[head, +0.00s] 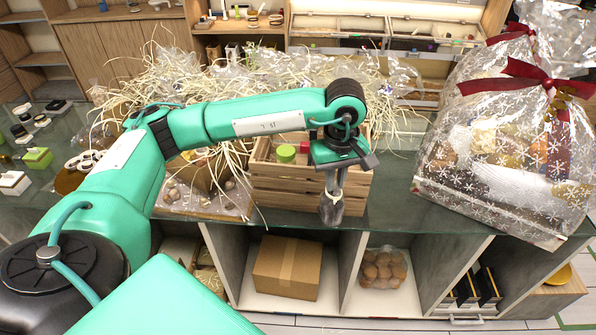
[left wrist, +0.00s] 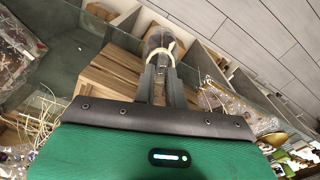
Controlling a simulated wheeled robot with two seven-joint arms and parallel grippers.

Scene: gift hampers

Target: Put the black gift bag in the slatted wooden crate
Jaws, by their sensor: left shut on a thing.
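The slatted wooden crate (head: 277,191) stands on the glass counter near its front edge in the head view. A green round item (head: 286,153) and a red item show at its top. My left gripper (head: 333,186) points down at the crate's right front and is shut on a small dark bag with a cream tie, the black gift bag (head: 331,209). The bag hangs in front of the crate's front wall, outside it. In the left wrist view the bag (left wrist: 160,40) sits between the fingertips, with crate slats (left wrist: 107,75) beside it. My right gripper is not in view.
A large clear snowflake gift bag with red ribbons (head: 500,160) stands at the right. Pale shredded straw (head: 270,75) and clear wrap crowd behind the crate. Below the counter are a cardboard box (head: 287,268) and a bag of round brown items (head: 383,269).

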